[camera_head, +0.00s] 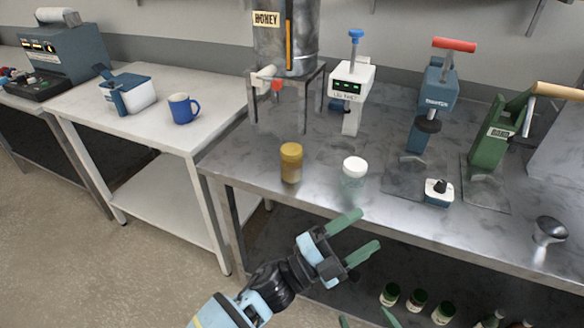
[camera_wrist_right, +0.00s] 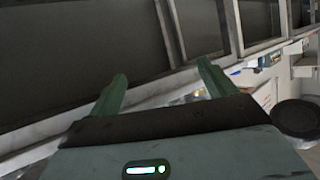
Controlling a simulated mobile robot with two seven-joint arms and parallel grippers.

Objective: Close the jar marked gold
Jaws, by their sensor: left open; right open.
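A jar with a gold lid (camera_head: 291,150) and gold-brown body (camera_head: 291,173) stands upright near the front left of the metal table (camera_head: 255,172). The lid sits on top; I cannot tell whether it is tight. A clear greenish jar (camera_head: 353,187) with a white lid (camera_head: 354,166) stands to its right. My left gripper (camera_head: 362,232) is open and empty, in front of the table edge, below and right of the gold jar. My right gripper (camera_wrist_right: 163,72) is open and empty in the right wrist view; only its green fingertips show at the bottom of the head view (camera_head: 367,318).
Behind the jars stand a honey tank (camera_head: 285,45), a white press (camera_head: 349,90), a blue press (camera_head: 434,95) and a green lever press (camera_head: 497,130). A small knobbed device (camera_head: 438,192) lies right of the jars. A blue mug (camera_head: 183,108) stands on the left table.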

